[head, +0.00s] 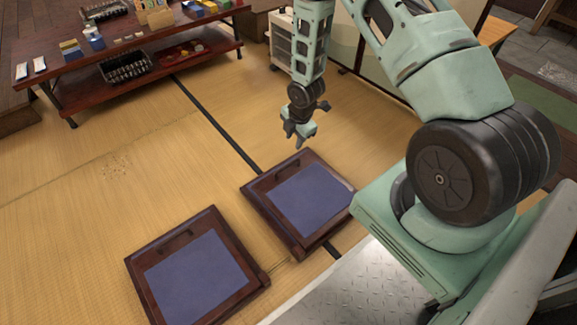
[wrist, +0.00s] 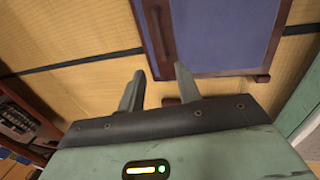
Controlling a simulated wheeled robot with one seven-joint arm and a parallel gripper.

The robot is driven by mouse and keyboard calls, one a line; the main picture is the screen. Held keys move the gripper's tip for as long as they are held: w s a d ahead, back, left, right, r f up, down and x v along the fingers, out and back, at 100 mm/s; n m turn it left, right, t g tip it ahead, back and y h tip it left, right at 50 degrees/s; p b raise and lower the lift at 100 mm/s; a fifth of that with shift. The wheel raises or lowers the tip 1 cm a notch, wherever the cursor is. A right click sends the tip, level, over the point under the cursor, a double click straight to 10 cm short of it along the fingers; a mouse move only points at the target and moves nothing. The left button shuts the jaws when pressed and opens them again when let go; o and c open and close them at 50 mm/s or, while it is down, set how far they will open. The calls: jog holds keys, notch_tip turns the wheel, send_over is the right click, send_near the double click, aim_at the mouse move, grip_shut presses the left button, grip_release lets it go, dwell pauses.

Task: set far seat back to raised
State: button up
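Two low floor seats lie on the tatami, each a dark wooden frame with a blue panel. One seat (head: 306,197) is higher and to the right in the head view; the other seat (head: 197,272) is lower and to the left. Both seat backs look folded down flat, each with a dark bar near one edge. My gripper (head: 299,141) hangs above the floor beyond the upper-right seat, apart from it. In the wrist view my gripper (wrist: 160,84) has its fingers apart with nothing between them. A blue-panelled seat (wrist: 222,32) with a dark bar shows just past the fingertips.
A low red-brown table (head: 143,41) with small boxes and a lower shelf stands at the upper left. A white drawer unit (head: 282,40) stands behind my arm. Open tatami (head: 110,155) lies left of the seats.

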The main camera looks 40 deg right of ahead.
aim_at(288, 165)
jog(key=w+f+b, duration=0.1)
jog(key=f+b, duration=0.1)
jog(key=f, duration=0.3)
jog(key=w+f+b, duration=0.1)
jog(key=f+b, duration=0.1)
jog(key=f, duration=0.3)
jog(key=w+f+b, duration=0.1)
jog(key=f+b, duration=0.2)
jog(key=f, duration=0.2)
jog(key=shift+r, duration=0.1)
grip_shut()
